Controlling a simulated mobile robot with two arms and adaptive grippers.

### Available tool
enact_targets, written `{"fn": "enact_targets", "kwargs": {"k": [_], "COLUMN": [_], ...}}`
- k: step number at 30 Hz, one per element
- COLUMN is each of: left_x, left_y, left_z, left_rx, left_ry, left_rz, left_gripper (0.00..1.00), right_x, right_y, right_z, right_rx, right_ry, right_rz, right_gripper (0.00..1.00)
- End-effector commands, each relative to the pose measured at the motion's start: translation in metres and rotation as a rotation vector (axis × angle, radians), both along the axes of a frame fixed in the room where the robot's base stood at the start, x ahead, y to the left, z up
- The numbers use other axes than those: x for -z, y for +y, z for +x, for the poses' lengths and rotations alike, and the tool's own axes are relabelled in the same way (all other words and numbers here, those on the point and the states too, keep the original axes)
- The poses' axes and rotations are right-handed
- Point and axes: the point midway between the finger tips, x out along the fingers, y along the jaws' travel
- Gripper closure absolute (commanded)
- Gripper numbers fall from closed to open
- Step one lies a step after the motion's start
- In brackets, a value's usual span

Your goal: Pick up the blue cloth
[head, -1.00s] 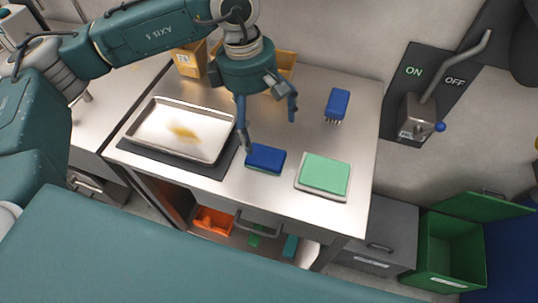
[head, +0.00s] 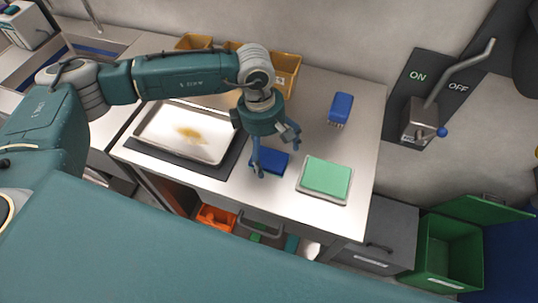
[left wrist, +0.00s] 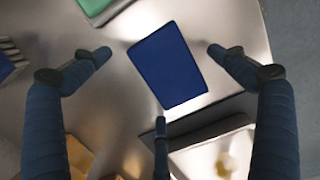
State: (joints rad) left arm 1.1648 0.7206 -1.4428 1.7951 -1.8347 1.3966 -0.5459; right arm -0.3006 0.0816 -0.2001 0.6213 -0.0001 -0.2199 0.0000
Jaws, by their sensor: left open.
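The blue cloth (head: 271,161) is a folded dark-blue pad lying flat on the steel table, between the tray and the green pad. In the left wrist view the blue cloth (left wrist: 168,65) lies between the spread fingers, with no finger seen closed on it. My left gripper (head: 277,160) is open just above the cloth and hides part of it in the head view. In the left wrist view the left gripper (left wrist: 158,70) shows its fingers on both sides of the cloth. My right gripper is not in view.
A metal tray (head: 150,142) with a yellow-brown stain lies on a dark mat left of the cloth. A green pad (head: 327,177) on a pale tray lies to the right. A blue brush (head: 341,107) stands behind it. Ochre bins (head: 287,75) stand against the wall.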

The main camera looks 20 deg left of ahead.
Motion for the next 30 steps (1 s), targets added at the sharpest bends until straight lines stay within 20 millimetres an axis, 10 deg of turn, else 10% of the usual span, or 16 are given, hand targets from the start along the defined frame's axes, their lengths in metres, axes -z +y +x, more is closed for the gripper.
{"fn": "enact_targets", "kwargs": {"k": [8, 15, 30], "left_x": [0.0050, 0.0046, -0.0021], "left_y": [-0.0009, -0.0008, -0.0007], "left_z": [0.0002, 0.0002, 0.0011], "left_rx": [0.001, 0.001, 0.000], "left_ry": [-0.002, -0.001, -0.003], "left_rz": [-0.001, 0.000, -0.001], "left_gripper": [0.03, 0.48, 0.52], "right_x": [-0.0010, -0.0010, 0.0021], "right_y": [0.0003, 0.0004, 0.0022], "right_z": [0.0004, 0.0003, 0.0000], "right_rx": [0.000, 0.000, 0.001], "right_ry": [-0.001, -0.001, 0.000], "right_rz": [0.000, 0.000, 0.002], "right_gripper": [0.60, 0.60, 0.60]}}
